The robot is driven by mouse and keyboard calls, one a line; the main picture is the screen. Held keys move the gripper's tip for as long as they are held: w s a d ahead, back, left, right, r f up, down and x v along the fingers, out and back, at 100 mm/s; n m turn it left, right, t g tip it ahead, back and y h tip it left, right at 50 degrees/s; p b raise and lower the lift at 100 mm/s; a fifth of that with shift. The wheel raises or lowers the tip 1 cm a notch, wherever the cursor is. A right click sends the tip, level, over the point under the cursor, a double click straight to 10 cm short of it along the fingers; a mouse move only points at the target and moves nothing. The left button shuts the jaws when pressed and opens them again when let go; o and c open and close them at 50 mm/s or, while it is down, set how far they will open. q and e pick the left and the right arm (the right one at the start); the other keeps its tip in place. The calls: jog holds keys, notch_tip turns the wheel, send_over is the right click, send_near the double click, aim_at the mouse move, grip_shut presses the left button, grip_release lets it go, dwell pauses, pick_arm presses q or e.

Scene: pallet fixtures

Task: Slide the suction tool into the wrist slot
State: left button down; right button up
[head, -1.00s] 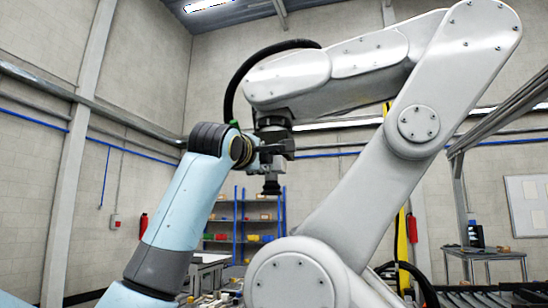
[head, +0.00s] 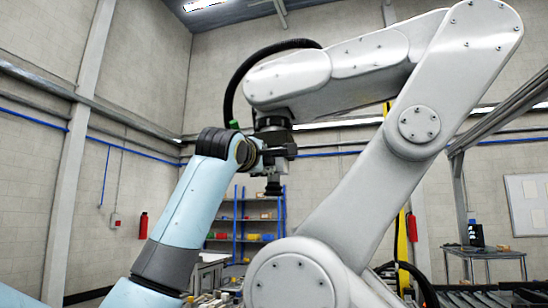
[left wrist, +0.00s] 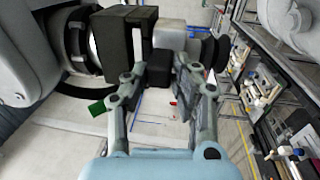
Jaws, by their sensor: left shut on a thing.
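The suction tool (head: 272,186) is dark with a cup at its lower end. It hangs just below the wrist (head: 273,124) of a big white robot arm. My left gripper (head: 264,156) reaches in from the left beside that wrist. In the left wrist view my fingers (left wrist: 160,72) are closed on the dark block of the suction tool (left wrist: 172,36), whose black cups point right. The dark wrist slot block (left wrist: 114,45) is to its left; a narrow light gap shows between them. In the head view the slot's inside is hidden. My right gripper is out of view.
The white robot arm (head: 395,175) fills the middle and right. A black hose (head: 240,75) arches over its wrist. Blue shelves (head: 247,225) with coloured bins and a red extinguisher (head: 143,226) stand far behind. Open air lies left of my arm.

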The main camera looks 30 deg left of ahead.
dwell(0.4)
pick_arm(q)
jog(key=c, duration=1)
grip_release()
jog(key=shift+f, duration=0.15)
jog(key=v, duration=1.2)
jog(key=shift+w, duration=0.1)
